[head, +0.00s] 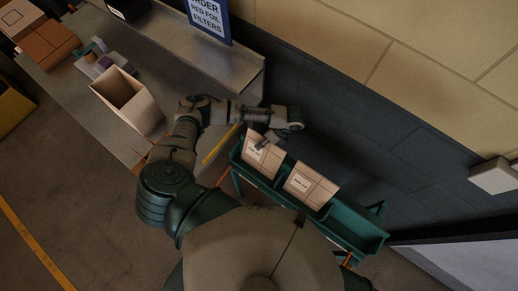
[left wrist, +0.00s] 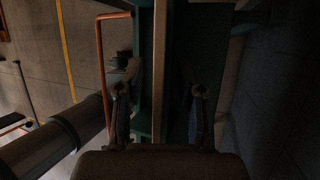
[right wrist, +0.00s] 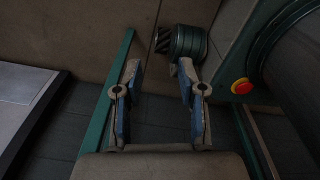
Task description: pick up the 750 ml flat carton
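Two flat tan cartons with white labels lean in a teal rack in the head view, a left one (head: 262,159) and a right one (head: 311,186). The label print is too small to tell which is the 750 ml carton. My left gripper (head: 262,141) is over the upper part of the left carton. In the left wrist view its fingers (left wrist: 160,98) are apart, on either side of a thin tan carton edge (left wrist: 159,65), with visible gaps. My right gripper (right wrist: 160,75) is open and empty in the right wrist view; the head view does not show it.
The teal rack (head: 362,233) is empty at its right end, beside a dark wall. A grey bench (head: 70,75) at the left holds an open tan box (head: 127,97) and brown cartons (head: 47,43). A sign (head: 208,17) stands at the back.

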